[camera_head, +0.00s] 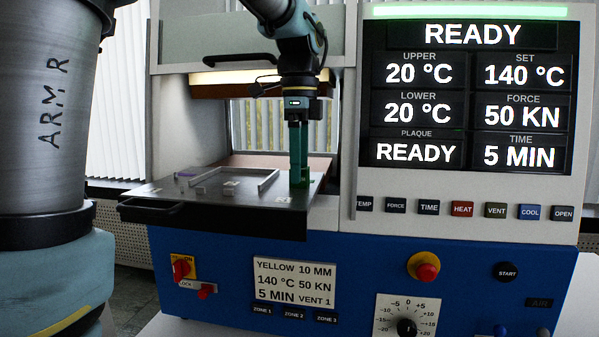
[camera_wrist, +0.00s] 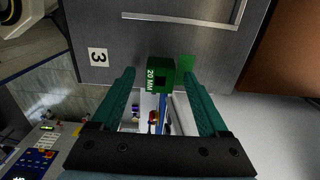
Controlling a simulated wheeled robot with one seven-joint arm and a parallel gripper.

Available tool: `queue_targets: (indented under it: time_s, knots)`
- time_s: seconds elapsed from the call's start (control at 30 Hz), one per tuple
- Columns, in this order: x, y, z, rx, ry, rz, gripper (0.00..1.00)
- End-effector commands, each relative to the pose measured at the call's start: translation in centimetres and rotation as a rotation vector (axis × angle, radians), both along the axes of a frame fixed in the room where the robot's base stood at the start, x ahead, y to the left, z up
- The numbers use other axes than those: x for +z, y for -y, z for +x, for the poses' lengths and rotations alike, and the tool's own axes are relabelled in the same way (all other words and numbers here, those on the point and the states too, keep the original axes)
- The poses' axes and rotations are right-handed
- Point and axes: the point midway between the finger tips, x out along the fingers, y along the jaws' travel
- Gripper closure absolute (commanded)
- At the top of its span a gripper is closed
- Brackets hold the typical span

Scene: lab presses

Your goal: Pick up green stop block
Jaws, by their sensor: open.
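The green stop block (camera_wrist: 161,76), marked "20 MM", stands near the edge of the metal plate. In the head view the block (camera_head: 300,179) shows only in part, low at the plate's right side. My gripper (camera_wrist: 159,74) is open, with one teal finger on either side of the block and a gap showing on both sides. In the head view my gripper (camera_head: 298,160) points straight down over the block and its fingers hide much of it. I cannot tell exactly how far down the block the fingertips reach.
The metal plate (camera_head: 240,205) juts from the press, with a black handle (camera_head: 150,209) at left. A raised metal rail (camera_head: 268,180) and small pieces lie left of my gripper.

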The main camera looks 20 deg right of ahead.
Motion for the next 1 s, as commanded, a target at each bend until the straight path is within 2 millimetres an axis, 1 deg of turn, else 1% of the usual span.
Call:
queue_targets:
  time_s: [0.03, 0.13, 0.33, 0.37, 1.0]
  knots:
    - [-0.47, -0.02, -0.05, 0.0, -0.002, 0.001, 0.22]
    - [-1.05, -0.01, -0.02, 0.0, 0.0, 0.0, 0.22]
    - [-1.16, -0.01, 0.0, 0.0, 0.001, 0.0, 0.22]
    - [-1.15, -0.01, 0.0, 0.0, 0.001, 0.0, 0.25]
    - [-1.12, -0.02, 0.01, 0.0, 0.001, 0.0, 0.97]
